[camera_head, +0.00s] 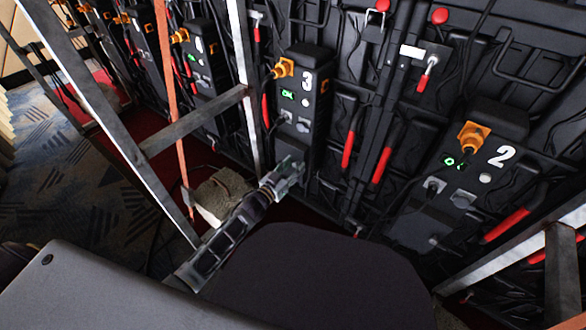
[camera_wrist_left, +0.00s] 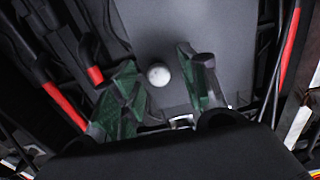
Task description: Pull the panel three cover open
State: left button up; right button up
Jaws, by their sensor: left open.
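Panel three (camera_head: 307,88) is a dark upright box marked with a white 3, with an orange connector (camera_head: 284,68), a small green lit display (camera_head: 287,95) and grey sockets on its face. The gripper and arm hide part of the panel's lower end. My right gripper is not in view.
Panel two (camera_head: 475,165) is to the right, and more panels (camera_head: 203,60) line the wall to the left. Metal frame bars (camera_head: 190,120) stand left of the arm, and another (camera_head: 520,245) at right. Red-handled levers (camera_head: 350,140) and cables hang on the wall.

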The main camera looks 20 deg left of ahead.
pick_arm(q)
grip_shut()
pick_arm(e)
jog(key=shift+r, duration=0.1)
pick_arm(q)
jog(key=shift+s+a, duration=0.1)
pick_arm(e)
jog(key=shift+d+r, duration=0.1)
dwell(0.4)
